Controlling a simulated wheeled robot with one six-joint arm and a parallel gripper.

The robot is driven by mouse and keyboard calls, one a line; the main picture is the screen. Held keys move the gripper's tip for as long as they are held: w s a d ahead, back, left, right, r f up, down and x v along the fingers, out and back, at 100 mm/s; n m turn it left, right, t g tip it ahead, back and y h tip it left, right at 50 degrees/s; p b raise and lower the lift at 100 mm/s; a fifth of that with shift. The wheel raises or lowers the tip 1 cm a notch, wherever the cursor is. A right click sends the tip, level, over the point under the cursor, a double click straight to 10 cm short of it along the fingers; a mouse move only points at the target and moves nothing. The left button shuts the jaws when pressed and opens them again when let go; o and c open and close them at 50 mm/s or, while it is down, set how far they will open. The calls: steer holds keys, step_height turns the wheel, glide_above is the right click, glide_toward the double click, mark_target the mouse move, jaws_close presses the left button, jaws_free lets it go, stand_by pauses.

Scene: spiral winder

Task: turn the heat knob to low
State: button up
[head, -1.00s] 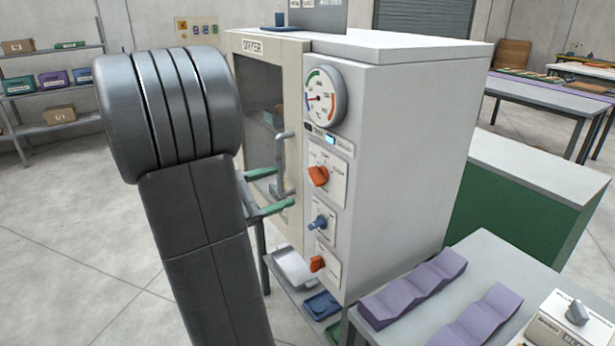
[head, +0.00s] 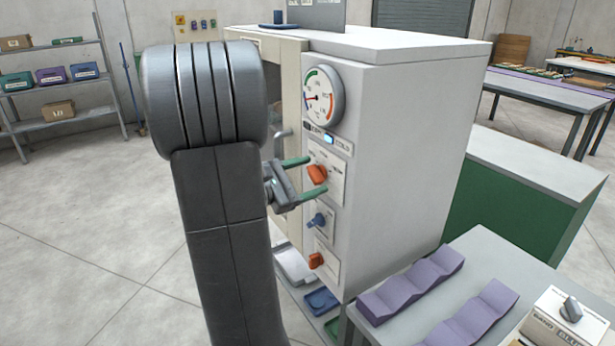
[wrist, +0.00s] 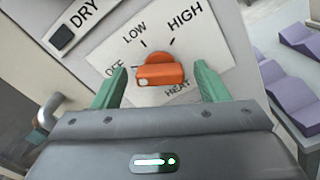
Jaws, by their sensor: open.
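The heat knob (head: 317,174) is the orange top knob on the cabinet's front panel. In the wrist view the orange knob (wrist: 160,74) sits on a white plate (wrist: 190,52) marked OFF, LOW, HIGH and HEAT. Its pale-marked end is at the left, by OFF. My gripper (head: 314,176) is open at the knob, with green fingers above and below it in the head view. In the wrist view the fingers of my gripper (wrist: 163,80) stand left and right of the knob, with gaps on both sides.
A round gauge (head: 323,95) is above. The door handle (head: 279,143) is left of my gripper. Purple blocks (head: 411,283) lie on the table at the right.

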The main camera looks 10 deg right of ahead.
steer(key=shift+c, duration=0.5)
steer(key=c, duration=0.9)
steer(key=shift+f+m+b, duration=0.15)
steer(key=shift+m+b, duration=0.15)
steer(key=shift+b, duration=0.5)
steer(key=shift+f+m+b, duration=0.2)
steer(key=shift+m+b, duration=0.4)
steer(key=shift+b, duration=0.65)
steer(key=m+b, duration=0.8)
steer(key=b, duration=0.7)
steer(key=shift+s, duration=0.1)
steer(key=shift+r+m+b, duration=0.15)
steer(key=shift+m+b, duration=0.75)
steer(key=shift+b, duration=0.3)
steer(key=shift+r, duration=0.1)
